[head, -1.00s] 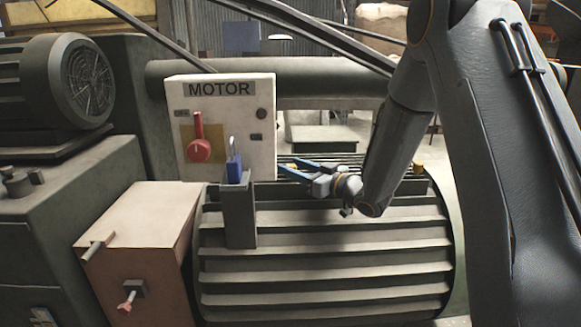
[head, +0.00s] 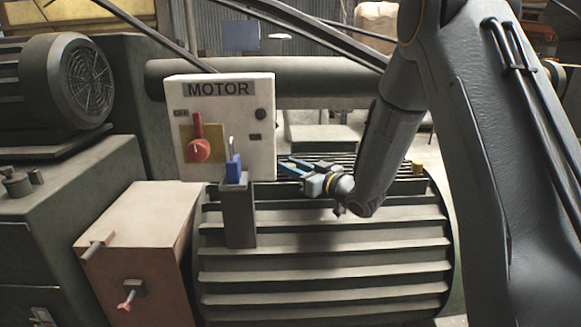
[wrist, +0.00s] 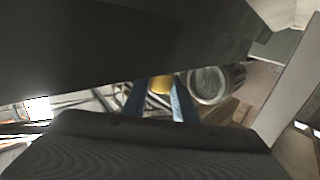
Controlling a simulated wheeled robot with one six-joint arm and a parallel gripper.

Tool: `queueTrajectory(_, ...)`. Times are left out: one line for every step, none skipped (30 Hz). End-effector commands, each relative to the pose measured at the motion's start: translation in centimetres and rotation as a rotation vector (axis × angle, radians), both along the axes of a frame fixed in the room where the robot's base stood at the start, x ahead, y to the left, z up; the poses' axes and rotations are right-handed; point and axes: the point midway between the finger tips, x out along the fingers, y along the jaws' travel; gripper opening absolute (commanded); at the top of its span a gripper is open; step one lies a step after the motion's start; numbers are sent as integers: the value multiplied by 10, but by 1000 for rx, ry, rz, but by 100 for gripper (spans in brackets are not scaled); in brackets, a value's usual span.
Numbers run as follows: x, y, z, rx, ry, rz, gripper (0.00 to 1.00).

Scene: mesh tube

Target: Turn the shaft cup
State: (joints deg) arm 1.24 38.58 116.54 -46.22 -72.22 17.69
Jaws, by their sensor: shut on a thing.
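Whether this yellow part is the shaft cup I cannot tell. A round, grey, metallic cylinder (wrist: 208,84) with an open-looking end is just right of the fingers.
The MOTOR control box (head: 218,125) with its red switch (head: 198,148) stands close left of my gripper. The blue padlock (head: 234,168) sits on a grey bracket (head: 239,215) in front. The ribbed housing (head: 330,240) lies below. A small brass piece (head: 417,168) sits at its right top.

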Motion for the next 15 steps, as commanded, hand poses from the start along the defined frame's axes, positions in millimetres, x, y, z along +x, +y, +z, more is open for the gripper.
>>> queueTrajectory(-1, 2, 1, 1, 1, -18, 3)
queueTrajectory(-1, 2, 1, 1, 1, -35, 3)
queueTrajectory(-1, 2, 1, 0, 1, -59, 3)
queueTrajectory(-1, 2, 0, 1, 2, -77, 3)
queueTrajectory(-1, 3, 1, 1, 2, -97, 3)
queueTrajectory(-1, 2, 1, 0, 1, -125, 3)
queueTrajectory(-1, 3, 1, 1, 2, -147, 3)
queueTrajectory(-1, 3, 1, 0, 1, -168, 3)
queueTrajectory(-1, 3, 1, 1, 1, -198, 3)
queueTrajectory(-1, 3, 1, 1, 1, -219, 3)
queueTrajectory(-1, 3, 1, 1, 1, -240, 3)
queueTrajectory(-1, 3, 1, 0, 0, -268, 3)
queueTrajectory(-1, 3, 1, 1, 1, -287, 3)
queueTrajectory(-1, 3, 0, 0, 0, -307, 3)
queueTrajectory(-1, 3, 0, 0, 0, -332, 3)
